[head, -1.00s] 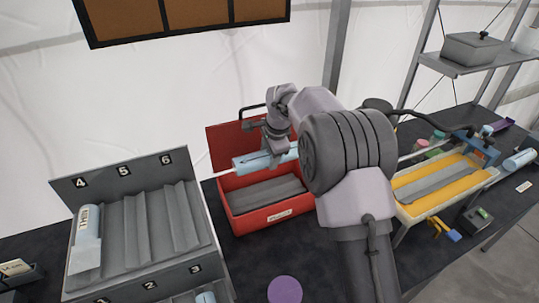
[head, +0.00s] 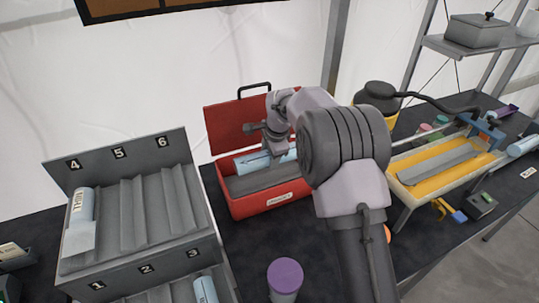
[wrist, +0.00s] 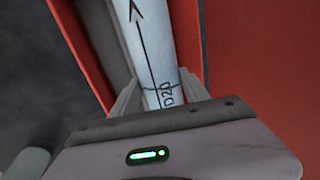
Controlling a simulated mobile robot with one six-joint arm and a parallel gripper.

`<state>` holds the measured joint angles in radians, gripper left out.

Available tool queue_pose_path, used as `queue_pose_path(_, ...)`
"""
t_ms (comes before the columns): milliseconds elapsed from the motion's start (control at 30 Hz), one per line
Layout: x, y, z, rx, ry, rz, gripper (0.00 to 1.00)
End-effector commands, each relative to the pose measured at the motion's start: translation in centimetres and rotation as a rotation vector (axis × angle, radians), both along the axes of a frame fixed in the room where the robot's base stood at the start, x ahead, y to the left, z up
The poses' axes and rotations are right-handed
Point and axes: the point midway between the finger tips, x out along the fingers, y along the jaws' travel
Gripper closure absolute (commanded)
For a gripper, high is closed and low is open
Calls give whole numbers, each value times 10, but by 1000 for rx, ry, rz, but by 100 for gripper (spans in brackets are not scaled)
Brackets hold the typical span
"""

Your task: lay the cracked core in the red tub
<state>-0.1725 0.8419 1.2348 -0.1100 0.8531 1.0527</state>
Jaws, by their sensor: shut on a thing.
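The cracked core (head: 250,161) is a pale blue-white cylinder lying level inside the red tub (head: 272,205), along its back side. A dark arrow, lettering and a thin dark crack line show on the core in the wrist view (wrist: 150,35). My gripper (wrist: 157,84) is shut on the core, one finger on each side, near the crack line. In the head view my gripper (head: 276,151) reaches down into the tub. My arm hides the core's right end. I cannot tell whether the core touches the tub's floor.
A grey numbered rack (head: 130,215) stands left, holding a labelled core (head: 81,207). A yellow tray (head: 425,190) on a stand is right of my arm. A purple-lidded jar (head: 285,275) stands in front. The tub's raised lid (head: 225,128) is behind it.

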Motion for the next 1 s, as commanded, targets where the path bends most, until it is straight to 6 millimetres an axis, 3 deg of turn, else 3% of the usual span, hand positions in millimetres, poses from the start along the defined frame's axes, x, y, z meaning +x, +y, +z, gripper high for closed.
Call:
queue_pose_path(700,0,0,-73,-1,-1,1,100)
queue_pose_path(1000,0,0,-77,1,-2,0,100)
